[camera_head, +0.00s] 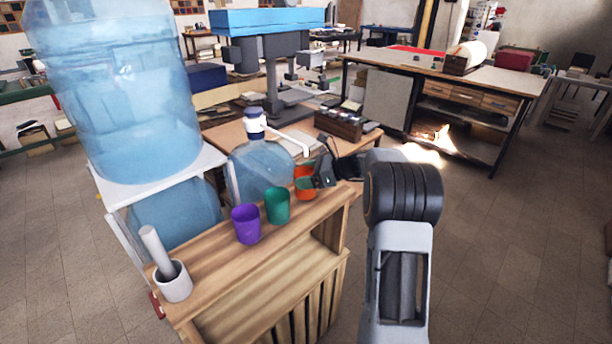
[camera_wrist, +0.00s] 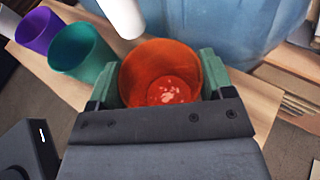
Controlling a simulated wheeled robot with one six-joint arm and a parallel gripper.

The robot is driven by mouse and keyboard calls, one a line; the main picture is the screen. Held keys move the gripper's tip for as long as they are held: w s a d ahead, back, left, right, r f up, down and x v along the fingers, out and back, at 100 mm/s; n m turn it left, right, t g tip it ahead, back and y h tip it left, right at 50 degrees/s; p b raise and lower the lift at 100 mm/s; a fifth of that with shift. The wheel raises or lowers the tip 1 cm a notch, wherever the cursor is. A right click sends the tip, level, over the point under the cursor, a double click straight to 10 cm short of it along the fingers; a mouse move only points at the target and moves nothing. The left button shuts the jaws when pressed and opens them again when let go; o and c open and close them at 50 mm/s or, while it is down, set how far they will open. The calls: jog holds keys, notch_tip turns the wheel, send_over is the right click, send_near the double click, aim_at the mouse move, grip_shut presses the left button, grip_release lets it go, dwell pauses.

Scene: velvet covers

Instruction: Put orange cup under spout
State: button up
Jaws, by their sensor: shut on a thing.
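The orange cup (camera_head: 302,184) is at the right end of the wooden stand's top, upright. It also shows in the wrist view (camera_wrist: 158,85), where I look into its open mouth. My gripper (camera_head: 316,178) is shut on the cup, with green fingers (camera_wrist: 160,72) on either side of it. The white spout (camera_head: 284,138) comes from the pump on the blue water jug (camera_head: 262,170). In the wrist view the spout's end (camera_wrist: 123,16) is near the cup's far-left rim. I cannot tell whether it is over the cup's mouth. The cup's base is partly hidden.
A green cup (camera_head: 277,205) and a purple cup (camera_head: 246,224) stand to the left on the wooden stand (camera_head: 215,262). A white mortar with pestle (camera_head: 172,284) is at its near-left end. A large water bottle (camera_head: 115,95) stands behind. Open floor lies to the right.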

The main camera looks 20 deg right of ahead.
jog(key=shift+f, duration=0.55)
dwell(0.4)
jog(key=o, duration=0.9)
